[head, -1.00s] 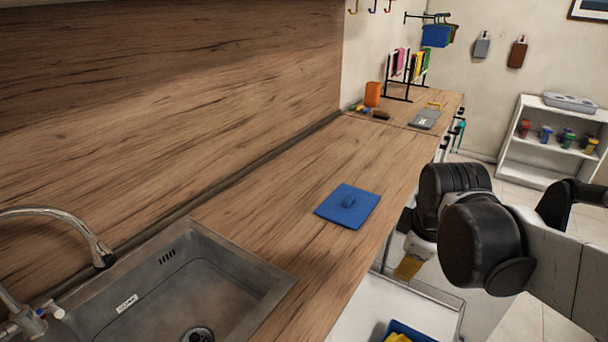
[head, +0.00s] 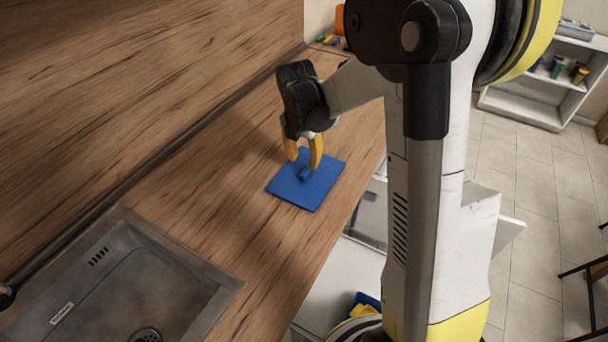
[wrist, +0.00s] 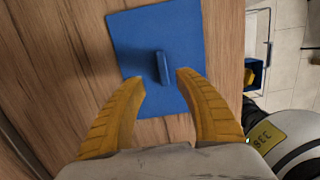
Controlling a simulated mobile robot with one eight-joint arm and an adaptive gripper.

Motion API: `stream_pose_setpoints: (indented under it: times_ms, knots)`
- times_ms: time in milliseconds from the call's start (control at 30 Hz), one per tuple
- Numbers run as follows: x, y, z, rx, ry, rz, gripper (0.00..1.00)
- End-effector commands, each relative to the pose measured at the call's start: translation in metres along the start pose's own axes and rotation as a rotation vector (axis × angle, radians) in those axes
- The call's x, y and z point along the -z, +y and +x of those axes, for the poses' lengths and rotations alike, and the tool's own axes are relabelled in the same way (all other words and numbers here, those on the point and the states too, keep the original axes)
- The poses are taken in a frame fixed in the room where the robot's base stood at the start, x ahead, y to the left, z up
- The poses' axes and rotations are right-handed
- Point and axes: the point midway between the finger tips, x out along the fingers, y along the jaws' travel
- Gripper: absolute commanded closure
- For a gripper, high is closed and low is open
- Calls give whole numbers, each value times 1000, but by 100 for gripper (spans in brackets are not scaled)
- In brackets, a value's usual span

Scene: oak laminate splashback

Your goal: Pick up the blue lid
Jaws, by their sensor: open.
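The blue lid (head: 322,184) is a flat square lying on the wooden counter, with a small raised handle at its middle. My gripper (head: 304,164) is above the lid, pointing down, its yellow fingers open and empty. In the wrist view the lid (wrist: 184,31) lies beyond the fingertips, and its handle (wrist: 162,68) stands up near the gap between the open fingers (wrist: 160,80). The fingers partly cover the lid's near edge there. I cannot tell how far the fingertips are above the lid.
A metal sink (head: 90,290) is set into the counter at the lower left. The wooden splashback (head: 130,90) runs along the back. Counter around the lid is clear. A blue container with yellow contents (head: 362,303) stands below the counter's front edge. White shelves (head: 540,90) stand at the far right.

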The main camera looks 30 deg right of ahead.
Motion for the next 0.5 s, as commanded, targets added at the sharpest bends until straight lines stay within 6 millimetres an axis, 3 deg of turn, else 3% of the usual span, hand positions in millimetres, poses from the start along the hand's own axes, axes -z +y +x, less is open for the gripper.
stream_pose_setpoints:
  times_ms: [167,500]
  knots:
    - [0,-1,12,0,0,1,60]
    - [-1,-6,58,-1,0,2,60]
